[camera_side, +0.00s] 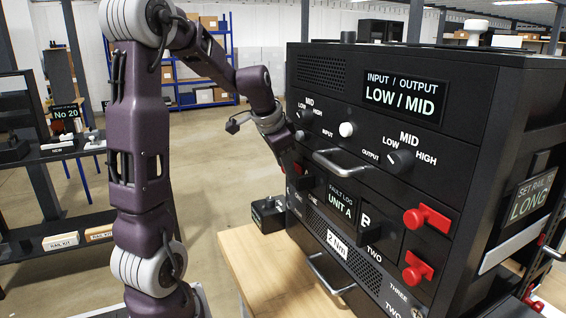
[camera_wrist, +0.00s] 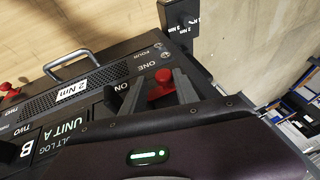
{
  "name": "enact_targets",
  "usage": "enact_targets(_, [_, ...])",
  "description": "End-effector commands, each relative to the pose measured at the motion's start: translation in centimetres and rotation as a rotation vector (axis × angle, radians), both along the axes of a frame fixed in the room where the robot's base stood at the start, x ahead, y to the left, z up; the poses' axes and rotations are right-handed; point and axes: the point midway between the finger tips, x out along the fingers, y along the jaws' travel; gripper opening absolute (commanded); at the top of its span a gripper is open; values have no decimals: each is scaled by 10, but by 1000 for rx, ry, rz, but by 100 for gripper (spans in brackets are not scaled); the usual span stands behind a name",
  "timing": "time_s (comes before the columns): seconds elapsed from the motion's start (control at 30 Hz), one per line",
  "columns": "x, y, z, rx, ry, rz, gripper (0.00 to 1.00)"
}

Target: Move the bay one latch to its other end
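The bay one latch (camera_wrist: 162,84) is a red knob on the left end of the black rack's front panel. In the wrist view it lies between my gripper's (camera_wrist: 160,76) two grey fingers, which stand apart on either side of it. A narrow gap seems to show beside the knob; contact is not clear. A label partly hidden by a finger reads "ON". In the side view only a bit of the red latch (camera_side: 298,168) shows beneath my gripper (camera_side: 291,172), whose fingers are mostly hidden against the panel.
Two more red latches (camera_side: 428,218) (camera_side: 417,268) sit at the panel's right. Metal handles (camera_side: 340,162) (camera_side: 328,277) stick out from the front. Open floor lies further left.

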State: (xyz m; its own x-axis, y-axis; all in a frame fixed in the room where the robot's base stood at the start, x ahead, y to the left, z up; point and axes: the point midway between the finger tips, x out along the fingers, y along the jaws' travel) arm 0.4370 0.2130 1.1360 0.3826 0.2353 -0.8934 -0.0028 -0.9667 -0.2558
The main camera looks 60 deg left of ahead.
Motion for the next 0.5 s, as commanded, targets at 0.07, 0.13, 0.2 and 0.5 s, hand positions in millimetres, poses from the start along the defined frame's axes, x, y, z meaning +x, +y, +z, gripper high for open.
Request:
enact_targets(0.07, [0, 0, 0, 1, 0, 0, 45])
enact_targets(0.13, [0, 1, 0, 2, 0, 1, 45])
enact_targets(0.2, [0, 1, 0, 1, 0, 2, 45])
enact_targets(0.5, [-10, -5, 27, 7, -6, 2, 45])
